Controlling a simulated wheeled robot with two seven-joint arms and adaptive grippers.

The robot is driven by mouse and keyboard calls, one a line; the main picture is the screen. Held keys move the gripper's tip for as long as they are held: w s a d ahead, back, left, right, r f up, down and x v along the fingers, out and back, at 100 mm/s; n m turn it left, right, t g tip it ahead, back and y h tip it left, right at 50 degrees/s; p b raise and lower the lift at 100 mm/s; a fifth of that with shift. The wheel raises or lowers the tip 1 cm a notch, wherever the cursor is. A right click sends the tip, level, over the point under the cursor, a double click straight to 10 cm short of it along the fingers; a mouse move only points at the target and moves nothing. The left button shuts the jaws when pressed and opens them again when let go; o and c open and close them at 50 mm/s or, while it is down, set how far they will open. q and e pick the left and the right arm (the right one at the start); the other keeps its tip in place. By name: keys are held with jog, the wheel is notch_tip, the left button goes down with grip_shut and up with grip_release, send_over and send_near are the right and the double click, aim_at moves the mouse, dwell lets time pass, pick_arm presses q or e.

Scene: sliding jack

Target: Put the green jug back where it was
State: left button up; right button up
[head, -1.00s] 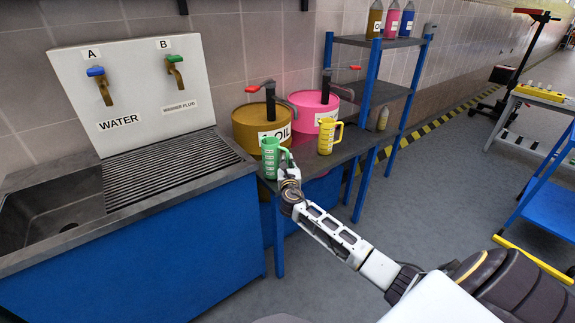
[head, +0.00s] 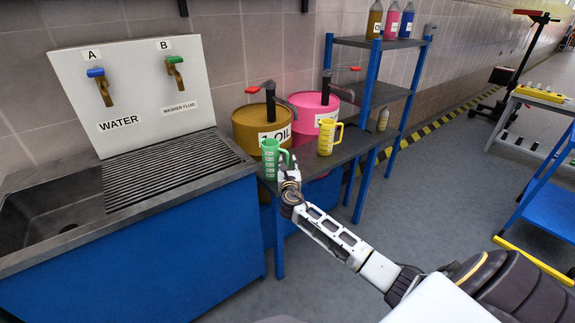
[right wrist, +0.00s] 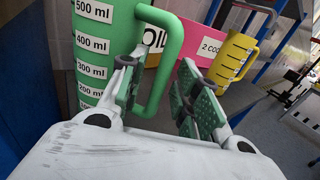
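The green jug (head: 271,159) stands upright at the left front of the dark bench (head: 318,163), in front of the oil drum. It also shows large in the right wrist view (right wrist: 105,50), with its scale marks and its handle toward my gripper. My right gripper (head: 289,164) is at the jug's right side, by the handle. In the right wrist view its two fingers (right wrist: 160,98) are spread apart, with the lower part of the handle showing between them. I see no firm grip on it. My left gripper is not in view.
A yellow jug (head: 326,137) stands to the right on the bench. Behind are a yellow oil drum (head: 247,125) and a pink drum (head: 306,105) with pumps. The sink (head: 62,212) with taps is at the left; a blue shelf (head: 383,42) with bottles is at the right.

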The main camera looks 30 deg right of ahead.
jog(key=shift+r, duration=0.1)
jog(key=shift+s, duration=0.1)
jog(key=shift+s+a, duration=0.3)
jog(key=shift+s, duration=0.15)
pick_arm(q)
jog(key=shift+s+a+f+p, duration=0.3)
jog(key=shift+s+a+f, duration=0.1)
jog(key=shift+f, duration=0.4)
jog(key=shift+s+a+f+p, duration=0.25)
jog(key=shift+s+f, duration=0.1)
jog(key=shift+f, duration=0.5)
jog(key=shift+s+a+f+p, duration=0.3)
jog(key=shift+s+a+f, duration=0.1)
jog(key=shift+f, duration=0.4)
pick_arm(e)
jog(key=v, duration=1)
jog(key=shift+s+a, duration=0.2)
jog(key=shift+s, duration=0.15)
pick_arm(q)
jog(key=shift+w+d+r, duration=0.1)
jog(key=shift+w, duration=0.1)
